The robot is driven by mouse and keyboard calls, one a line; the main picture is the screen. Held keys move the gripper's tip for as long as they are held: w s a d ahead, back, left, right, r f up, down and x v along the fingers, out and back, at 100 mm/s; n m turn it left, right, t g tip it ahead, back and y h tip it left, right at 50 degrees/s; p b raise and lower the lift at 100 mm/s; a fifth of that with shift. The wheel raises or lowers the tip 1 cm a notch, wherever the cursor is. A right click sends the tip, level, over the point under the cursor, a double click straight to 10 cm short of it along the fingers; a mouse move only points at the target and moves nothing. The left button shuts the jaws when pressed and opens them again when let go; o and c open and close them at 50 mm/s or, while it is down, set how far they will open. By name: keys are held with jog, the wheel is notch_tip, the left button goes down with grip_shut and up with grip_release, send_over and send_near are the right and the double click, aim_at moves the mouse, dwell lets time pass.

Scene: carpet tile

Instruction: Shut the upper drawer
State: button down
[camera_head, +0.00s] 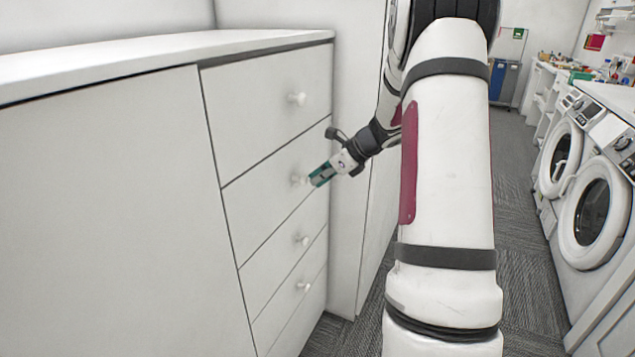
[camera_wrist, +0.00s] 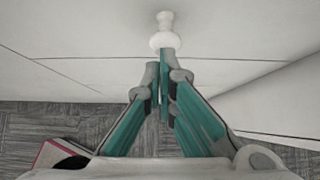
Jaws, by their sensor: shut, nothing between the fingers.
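A white cabinet (camera_head: 120,180) has a column of drawers with round white knobs. The upper drawer (camera_head: 255,105) looks flush with the fronts below it, with its knob (camera_head: 297,99) standing free. My gripper (camera_head: 315,181) is shut and empty at the second drawer (camera_head: 265,185), its tips close to that drawer's knob (camera_head: 298,179). In the wrist view my gripper (camera_wrist: 160,65) has its fingertips together just below a white knob (camera_wrist: 163,30). I cannot tell whether they touch it. My arm hides part of the area right of the cabinet.
Two lower drawers show knobs (camera_head: 304,241) below my gripper. A tall white panel (camera_head: 352,130) stands beside the cabinet. Front-loading washing machines (camera_head: 592,205) line the right side. Grey carpet floor (camera_head: 530,280) is clear between. Blue bins (camera_head: 503,80) stand at the back.

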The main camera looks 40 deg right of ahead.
jog(key=v, duration=1)
jog(key=shift+s+d, duration=0.25)
jog(key=shift+s, duration=0.2)
